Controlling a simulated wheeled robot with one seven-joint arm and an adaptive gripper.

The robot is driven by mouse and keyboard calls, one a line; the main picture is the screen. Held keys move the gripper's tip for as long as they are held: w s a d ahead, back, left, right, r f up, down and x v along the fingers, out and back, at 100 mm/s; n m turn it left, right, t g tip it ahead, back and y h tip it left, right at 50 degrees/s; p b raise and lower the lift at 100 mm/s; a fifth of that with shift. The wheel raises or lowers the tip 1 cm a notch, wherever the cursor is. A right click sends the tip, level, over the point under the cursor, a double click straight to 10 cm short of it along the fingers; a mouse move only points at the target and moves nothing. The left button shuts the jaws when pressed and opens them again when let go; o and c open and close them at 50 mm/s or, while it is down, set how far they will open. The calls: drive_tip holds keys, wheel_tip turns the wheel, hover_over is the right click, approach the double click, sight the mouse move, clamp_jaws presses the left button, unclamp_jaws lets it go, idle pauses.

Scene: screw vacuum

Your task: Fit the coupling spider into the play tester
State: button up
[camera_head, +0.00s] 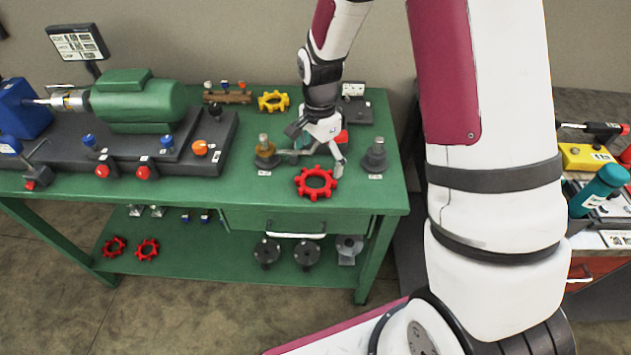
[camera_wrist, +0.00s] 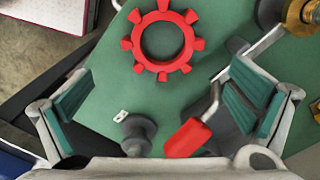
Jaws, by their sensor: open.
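A red toothed coupling spider (camera_head: 316,183) lies flat on the green bench near its front edge. It also shows in the wrist view (camera_wrist: 132,60), whole and uncovered, beyond the fingers. My gripper (camera_head: 317,158) hangs just behind it, between a brass-topped post (camera_head: 265,152) and a grey hub (camera_head: 375,158). The fingers are apart with nothing between the pads in the wrist view (camera_wrist: 155,105). A dark fixture (camera_head: 362,108) with a white label stands behind my gripper. A red handle (camera_wrist: 188,138) on a bent lever is near it; I cannot tell whether this is the play tester.
A yellow spider (camera_head: 273,101) lies at the bench's back. A green motor (camera_head: 138,103) on a dark base fills the left side. Red spiders (camera_head: 147,250) and dark flanges (camera_head: 306,253) sit on the lower shelf. A second bench with tools (camera_head: 596,185) stands at right.

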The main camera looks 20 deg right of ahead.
sight(318, 184)
drive_tip(key=shift+w+a+f, duration=0.1)
drive_tip(key=shift+f, duration=1.65)
drive_tip(key=shift+w+a+f, duration=0.1)
drive_tip(key=shift+f, duration=1.6)
drive_tip(key=shift+s, duration=0.1)
drive_tip(key=c, duration=1)
